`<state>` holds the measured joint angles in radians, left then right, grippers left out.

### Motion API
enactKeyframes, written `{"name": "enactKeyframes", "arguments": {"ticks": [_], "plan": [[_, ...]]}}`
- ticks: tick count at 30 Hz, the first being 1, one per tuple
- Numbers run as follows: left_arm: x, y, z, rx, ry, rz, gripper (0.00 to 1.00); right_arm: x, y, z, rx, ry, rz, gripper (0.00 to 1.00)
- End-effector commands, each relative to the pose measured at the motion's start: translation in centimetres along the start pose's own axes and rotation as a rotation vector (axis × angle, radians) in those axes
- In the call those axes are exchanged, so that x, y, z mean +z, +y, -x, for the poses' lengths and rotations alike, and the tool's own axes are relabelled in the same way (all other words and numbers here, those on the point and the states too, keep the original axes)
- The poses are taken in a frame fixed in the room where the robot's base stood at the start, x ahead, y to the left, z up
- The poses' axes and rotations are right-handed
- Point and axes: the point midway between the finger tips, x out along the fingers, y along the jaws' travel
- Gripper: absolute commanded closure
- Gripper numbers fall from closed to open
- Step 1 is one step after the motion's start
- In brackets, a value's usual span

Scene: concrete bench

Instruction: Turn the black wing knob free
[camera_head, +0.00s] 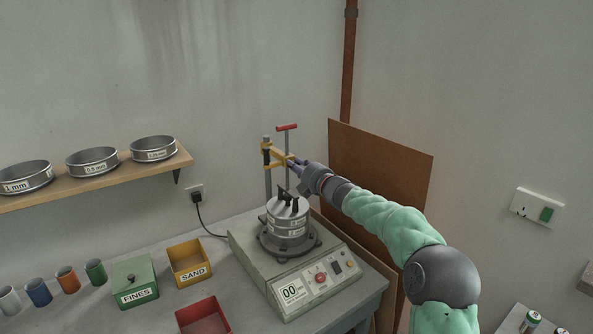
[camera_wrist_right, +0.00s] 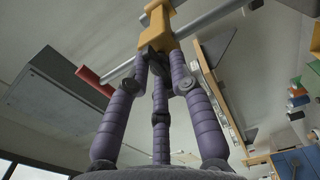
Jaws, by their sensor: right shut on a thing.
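My right gripper (camera_head: 295,163) reaches in from the right to the yellow clamp piece (camera_head: 280,155) on the upright metal posts. Its purple fingers are closed together (camera_wrist_right: 160,58) in the right wrist view. The black wing knob (camera_wrist_right: 151,54) shows there only as a dark bit between the fingertips, against the yellow clamp piece (camera_wrist_right: 160,28); the fingers hide most of it. A red T-handle (camera_head: 286,127) stands above the clamp. Black upright parts (camera_head: 286,198) sit on the sieve stack (camera_head: 289,228) below. My left gripper is not in view.
The stack stands on a shaker base (camera_head: 292,285) on the concrete bench. A yellow SAND bin (camera_head: 189,276), a green FINES box (camera_head: 133,289) and a red tray (camera_head: 203,316) are to its left. A brown board (camera_head: 385,185) leans behind my right arm.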

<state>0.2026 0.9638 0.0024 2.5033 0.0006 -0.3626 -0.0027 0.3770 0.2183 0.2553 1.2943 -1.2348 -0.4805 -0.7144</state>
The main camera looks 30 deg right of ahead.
Motion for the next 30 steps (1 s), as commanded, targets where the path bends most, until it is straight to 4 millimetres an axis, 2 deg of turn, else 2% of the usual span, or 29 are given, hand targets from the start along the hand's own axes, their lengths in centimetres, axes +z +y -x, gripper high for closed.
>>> {"name": "enactKeyframes", "arguments": {"ticks": [1,18,19,20,21,30], "plan": [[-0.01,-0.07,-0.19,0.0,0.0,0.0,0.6,-0.04,-0.9,-0.08,-0.013,0.0,0.008,1.0],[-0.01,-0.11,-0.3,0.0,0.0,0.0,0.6,-0.04,-1.02,-0.09,-0.016,0.0,0.035,1.0],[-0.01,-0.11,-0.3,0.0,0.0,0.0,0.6,-0.04,-1.03,-0.09,-0.017,0.0,0.035,0.7],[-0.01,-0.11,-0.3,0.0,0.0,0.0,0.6,-0.04,-1.04,-0.09,-0.017,0.0,0.035,0.61],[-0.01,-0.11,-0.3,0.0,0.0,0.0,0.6,-0.05,-1.04,-0.09,-0.016,0.0,0.035,0.58],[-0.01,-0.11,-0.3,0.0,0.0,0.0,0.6,-0.12,-0.77,-0.1,-0.012,0.002,0.035,0.58]]}}
